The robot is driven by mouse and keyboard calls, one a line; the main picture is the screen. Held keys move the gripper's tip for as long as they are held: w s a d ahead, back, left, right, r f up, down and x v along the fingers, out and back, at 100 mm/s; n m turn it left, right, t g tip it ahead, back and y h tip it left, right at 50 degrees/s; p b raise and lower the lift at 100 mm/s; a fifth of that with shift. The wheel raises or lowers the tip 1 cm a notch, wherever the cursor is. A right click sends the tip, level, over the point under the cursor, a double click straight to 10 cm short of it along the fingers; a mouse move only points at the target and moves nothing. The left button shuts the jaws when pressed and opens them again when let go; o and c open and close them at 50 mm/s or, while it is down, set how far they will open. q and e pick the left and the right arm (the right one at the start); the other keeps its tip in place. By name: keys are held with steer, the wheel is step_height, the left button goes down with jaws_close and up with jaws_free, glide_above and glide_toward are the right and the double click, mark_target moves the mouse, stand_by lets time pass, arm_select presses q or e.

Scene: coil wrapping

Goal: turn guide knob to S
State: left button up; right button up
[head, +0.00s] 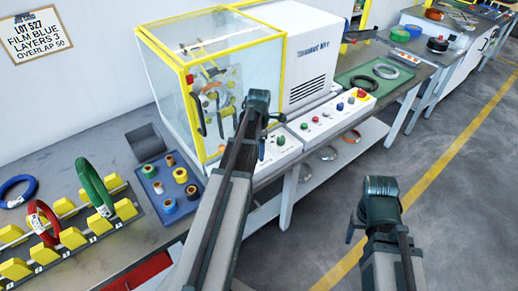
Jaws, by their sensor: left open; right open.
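The wrapping machine (310,45) stands at the back middle, with a yellow-framed clear enclosure on its left. A white control panel (310,127) runs along its front edge, with several small coloured buttons and knobs. I cannot tell which one is the guide knob, and no S mark is readable. My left gripper (262,108) is in front of the enclosure, above the panel's left part, and hides some of it. It is open, with nothing seen in it. My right gripper (378,192) is open and empty over the floor, to the right of the bench and apart from the panel.
A rack (70,238) with yellow holders carries a red and a green ring; a blue ring (18,190) lies beside it. A blue tray (152,184) holds several small spools. A green mat (350,80) with coils lies right of the machine. A wall sign (38,35) reads "LOT 527 FILM BLUE LAYERS 3 OVERLAP 50".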

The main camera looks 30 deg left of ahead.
arm_select(q)
steer(key=shift+r, duration=0.2)
step_height(320, 180, up, 14)
steer(key=p, duration=1.3)
steer(key=shift+f+p, duration=0.25)
steer(key=shift+p, duration=0.15)
steer(key=s+d+m, duration=0.5)
steer(key=d+m, duration=0.5)
steer(key=s+d+f+m+b, duration=0.1)
steer(key=s+d+m, duration=0.5)
steer(key=d+m, duration=0.4)
steer(key=s+d+m+y+b, duration=0.1)
steer(key=s+d+m, duration=0.4)
steer(key=d+m, duration=0.5)
steer(key=shift+s+d+f+m, duration=0.2)
steer(key=shift+s+f+m, duration=0.05)
steer(key=shift+f+m, duration=0.15)
